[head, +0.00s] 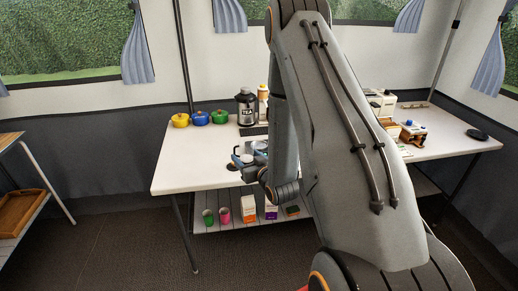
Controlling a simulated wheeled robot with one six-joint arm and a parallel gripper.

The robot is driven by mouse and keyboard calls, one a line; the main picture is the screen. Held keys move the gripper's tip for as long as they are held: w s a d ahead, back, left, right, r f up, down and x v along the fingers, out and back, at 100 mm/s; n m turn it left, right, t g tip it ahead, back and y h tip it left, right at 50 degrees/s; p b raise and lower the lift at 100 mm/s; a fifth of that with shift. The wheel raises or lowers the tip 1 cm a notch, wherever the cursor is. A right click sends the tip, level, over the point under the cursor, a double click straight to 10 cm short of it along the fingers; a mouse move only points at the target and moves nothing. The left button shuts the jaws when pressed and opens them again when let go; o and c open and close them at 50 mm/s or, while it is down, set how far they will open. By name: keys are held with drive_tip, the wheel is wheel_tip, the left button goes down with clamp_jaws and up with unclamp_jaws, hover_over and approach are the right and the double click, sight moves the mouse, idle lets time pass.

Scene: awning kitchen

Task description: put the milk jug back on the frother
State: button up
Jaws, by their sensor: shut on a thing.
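My gripper (240,158) is over the front edge of the white table, left of my arm. It is small in the picture and partly hidden by its own wrist. It is shut on a small pale metallic thing (247,158), which looks like the milk jug. A dark round piece (232,167) shows on the table just left of and below the gripper; it may be the frother base, but I cannot tell for sure. Whether the jug touches anything below is not clear.
Yellow (180,120), blue (200,118) and green (220,117) pots stand at the table's back left. The white tabletop (185,155) is clear at left. Cups and cartons fill the shelf below.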

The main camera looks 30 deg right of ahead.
sight(259, 141)
drive_tip(key=w+d+r+h+b, duration=0.1)
drive_tip(key=w+d+r+b, duration=0.3)
drive_tip(key=w+d, duration=0.9)
drive_tip(key=shift+w+a+f+p, duration=0.2)
drive_tip(key=shift+f+p, duration=0.2)
drive_tip(key=shift+f, duration=1)
drive_tip(key=shift+w+a+f+p, duration=0.2)
drive_tip(key=shift+f+p, duration=0.25)
drive_tip(key=shift+f, duration=1)
drive_tip(key=shift+w+a+f+p, duration=0.1)
drive_tip(key=shift+w+f+p, duration=0.25)
drive_tip(key=shift+f, duration=1.05)
drive_tip(key=shift+s+f, duration=0.1)
drive_tip(key=shift+f, duration=0.05)
drive_tip(key=o, duration=1.2)
drive_tip(key=shift+o, duration=0.2)
